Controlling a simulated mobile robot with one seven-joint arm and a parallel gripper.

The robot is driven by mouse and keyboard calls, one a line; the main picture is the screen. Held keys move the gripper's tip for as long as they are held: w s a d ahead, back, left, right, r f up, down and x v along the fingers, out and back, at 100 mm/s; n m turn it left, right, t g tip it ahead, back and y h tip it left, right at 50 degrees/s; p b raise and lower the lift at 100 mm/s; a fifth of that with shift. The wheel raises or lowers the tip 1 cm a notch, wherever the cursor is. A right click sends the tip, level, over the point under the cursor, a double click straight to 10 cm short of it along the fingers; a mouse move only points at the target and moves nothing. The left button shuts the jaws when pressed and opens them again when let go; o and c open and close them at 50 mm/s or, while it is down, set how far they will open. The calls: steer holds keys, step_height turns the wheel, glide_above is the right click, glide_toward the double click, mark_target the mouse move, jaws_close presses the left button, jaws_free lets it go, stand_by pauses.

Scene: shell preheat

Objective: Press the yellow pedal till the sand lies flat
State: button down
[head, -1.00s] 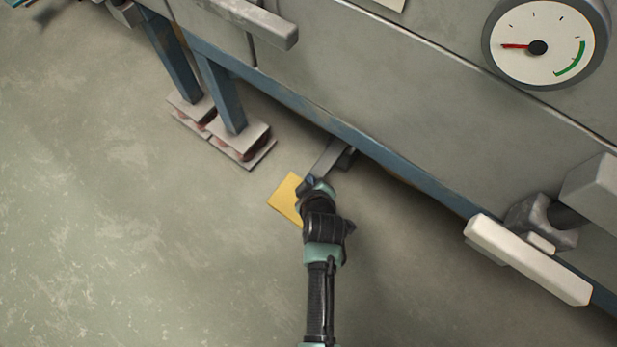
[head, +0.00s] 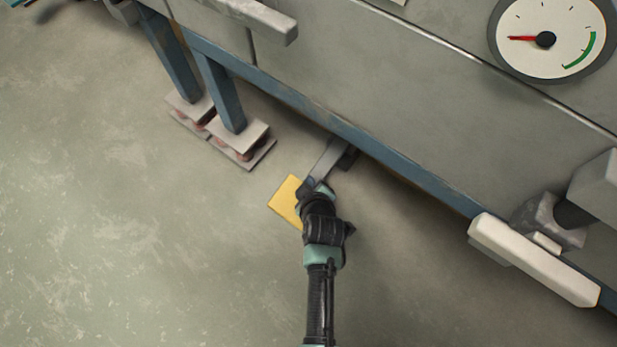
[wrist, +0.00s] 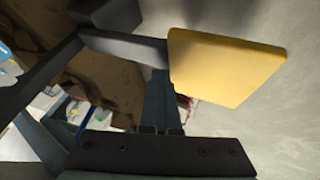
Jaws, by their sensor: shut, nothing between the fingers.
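The yellow pedal (head: 286,200) is a flat plate on a grey arm that comes out from under the machine, low over the floor. In the wrist view the pedal (wrist: 222,66) fills the upper right, with its dark lever joined to its left side. My gripper (wrist: 162,128) is shut and empty at the bottom middle of the wrist view. In the head view my wrist covers the pedal's right part and hides the fingers. I cannot tell whether the fingertips touch the pedal. No sand shows in either view.
A round gauge (head: 545,40) has its red needle pointing left, away from the green arc. Blue legs (head: 222,92) stand on sprung feet (head: 240,140) left of the pedal. A pale bar (head: 533,258) juts out at the right. The floor at the left is clear.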

steer(key=shift+s+a+f+b, duration=0.1)
steer(key=shift+s+f+b, duration=0.1)
steer(key=shift+f+b, duration=0.35)
steer(key=shift+s+a+f+b, duration=0.15)
steer(key=shift+f+b, duration=0.1)
steer(key=shift+f, duration=0.6)
stand_by(0.6)
steer(key=shift+r, duration=0.15)
step_height(320, 180, up, 5)
steer(key=p, duration=0.5)
steer(key=shift+w+r+p, duration=0.1)
steer(key=shift+r+p, duration=0.25)
steer(key=shift+r, duration=0.1)
steer(key=shift+w+d, duration=0.1)
steer(key=shift+d, duration=0.05)
steer(key=shift+r, duration=0.15)
steer(key=r+p, duration=0.4)
steer(key=r, duration=0.1)
steer(key=shift+w+d+p, duration=0.15)
steer(key=shift+w+p, duration=0.05)
steer(key=shift+p, duration=0.1)
stand_by(0.6)
